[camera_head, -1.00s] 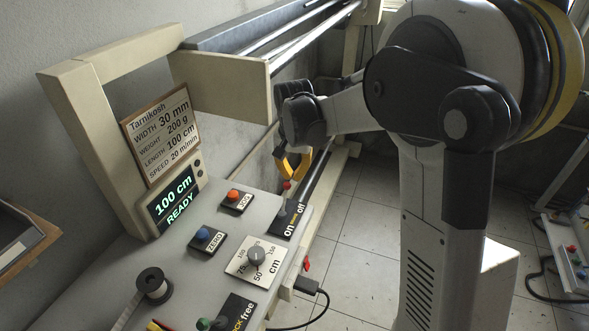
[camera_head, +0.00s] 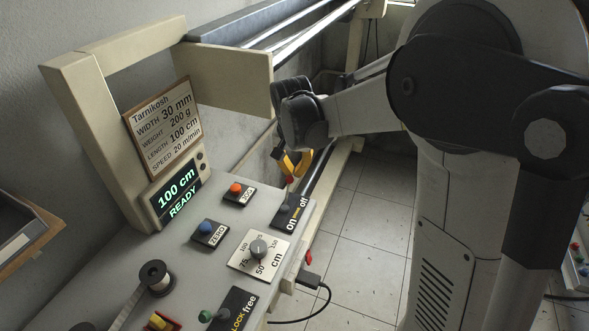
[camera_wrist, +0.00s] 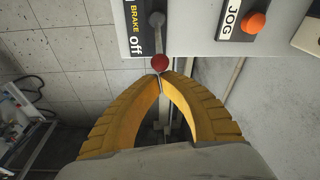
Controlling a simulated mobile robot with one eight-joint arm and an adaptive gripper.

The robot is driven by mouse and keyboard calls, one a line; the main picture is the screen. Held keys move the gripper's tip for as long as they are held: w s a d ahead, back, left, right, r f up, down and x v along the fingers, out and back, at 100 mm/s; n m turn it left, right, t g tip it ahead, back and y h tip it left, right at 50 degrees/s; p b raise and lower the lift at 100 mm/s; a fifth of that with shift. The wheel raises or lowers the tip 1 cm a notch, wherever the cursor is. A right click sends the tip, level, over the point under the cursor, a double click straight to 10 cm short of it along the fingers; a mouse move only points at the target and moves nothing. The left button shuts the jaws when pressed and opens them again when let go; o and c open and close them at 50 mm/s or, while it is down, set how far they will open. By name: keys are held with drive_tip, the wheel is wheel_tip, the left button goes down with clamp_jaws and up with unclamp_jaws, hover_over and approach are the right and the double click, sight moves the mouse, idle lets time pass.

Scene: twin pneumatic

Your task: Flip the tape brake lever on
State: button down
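The tape brake lever has a red ball knob (camera_wrist: 160,63) and a grey base (camera_wrist: 156,19) beside the black "BRAKE" label (camera_wrist: 143,30). In the wrist view the ball lies on the "off" side. In the head view, the brake panel (camera_head: 291,213) with "on" and "off" is at the console's right edge, its red knob (camera_head: 290,180) sticking up. My gripper (camera_wrist: 160,76) has yellow fingers whose tips meet with nothing visible between them. The tips are right at the ball's near side; I cannot tell whether they touch it. My gripper (camera_head: 292,170) is also just above the knob in the head view.
The orange JOG button (camera_head: 236,188), blue ZERO button (camera_head: 206,227) and length dial (camera_head: 258,248) are close by on the console. A green-knobbed lock lever (camera_head: 206,316) stands nearer. The display (camera_head: 177,196) reads "100 cm READY". Open floor lies to the right.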

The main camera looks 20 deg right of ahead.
drive_tip(key=shift+s+a+r+t+h, duration=0.25)
drive_tip(key=shift+a+t+h, duration=0.05)
drive_tip(key=shift+s+a+r+t+h+p, duration=0.3)
drive_tip(key=shift+s+a+r+t+h, duration=0.1)
drive_tip(key=shift+s+a+t+h, duration=0.3)
drive_tip(key=s+a+t+h, duration=0.1)
drive_tip(key=s+a+t+h+b, duration=0.1)
drive_tip(key=t, duration=0.1)
drive_tip(key=shift+s+a+r, duration=0.2)
drive_tip(key=shift+s+r, duration=0.1)
drive_tip(key=shift+s, duration=0.1)
drive_tip(key=shift+s+a+h, duration=0.3)
drive_tip(key=shift+s+a, duration=0.45)
drive_tip(key=shift+s, duration=0.2)
drive_tip(key=shift+f, duration=0.1)
drive_tip(key=p, duration=0.5)
approach(287, 181)
drive_tip(key=v, duration=0.4)
drive_tip(key=shift+w+a+r, duration=0.1)
drive_tip(key=shift+a+r, duration=0.15)
drive_tip(key=shift+r, duration=0.15)
